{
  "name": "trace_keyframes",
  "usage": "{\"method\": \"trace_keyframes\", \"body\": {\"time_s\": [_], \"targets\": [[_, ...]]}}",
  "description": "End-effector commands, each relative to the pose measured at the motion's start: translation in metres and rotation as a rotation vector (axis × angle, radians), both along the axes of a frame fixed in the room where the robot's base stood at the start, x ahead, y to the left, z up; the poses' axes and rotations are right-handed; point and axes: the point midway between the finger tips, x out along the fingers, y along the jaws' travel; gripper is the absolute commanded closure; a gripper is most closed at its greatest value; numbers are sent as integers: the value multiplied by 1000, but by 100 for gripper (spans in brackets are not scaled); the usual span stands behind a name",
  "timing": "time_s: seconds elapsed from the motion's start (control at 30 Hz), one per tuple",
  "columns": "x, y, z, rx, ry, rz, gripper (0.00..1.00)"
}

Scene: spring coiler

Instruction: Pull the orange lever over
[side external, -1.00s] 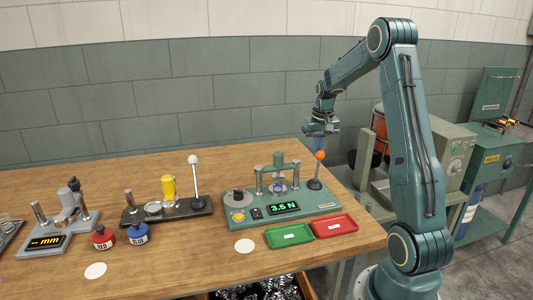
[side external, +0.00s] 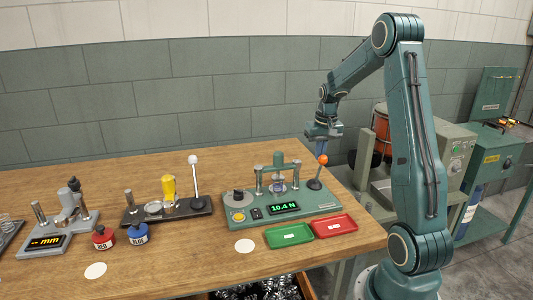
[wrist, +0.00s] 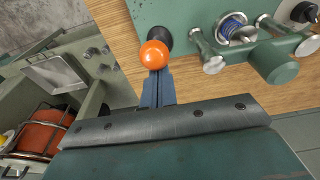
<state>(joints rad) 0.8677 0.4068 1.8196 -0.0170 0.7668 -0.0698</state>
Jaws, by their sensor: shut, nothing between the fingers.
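The orange lever's ball knob (side external: 322,160) tops a thin rod on the right end of the green tester (side external: 240,205). The lever leans a little to the right. In the wrist view the orange knob (wrist: 154,54) hides most of the rod. My gripper (side external: 322,152) points down at the knob, its blue fingers shut and empty. In the wrist view my gripper (wrist: 156,76) has its fingertips right behind the knob, seemingly touching it; exact contact is hidden. A blue spring (wrist: 232,25) sits in the tester, whose display (side external: 284,208) reads 10.4 N.
A green tray (side external: 289,236) and a red tray (side external: 334,226) lie in front of the tester. A white-knobbed lever (side external: 194,175) stands on a dark fixture to the left. The table's right edge (side external: 370,222) is close by, with machinery beyond.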

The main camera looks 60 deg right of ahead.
Motion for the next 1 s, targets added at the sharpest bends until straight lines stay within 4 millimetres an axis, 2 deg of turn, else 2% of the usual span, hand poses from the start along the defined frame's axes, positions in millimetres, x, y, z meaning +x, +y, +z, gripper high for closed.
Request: {"method": "trace_keyframes", "body": {"time_s": [1.0], "targets": [[-10,9,-6,0,0,0,100]]}}
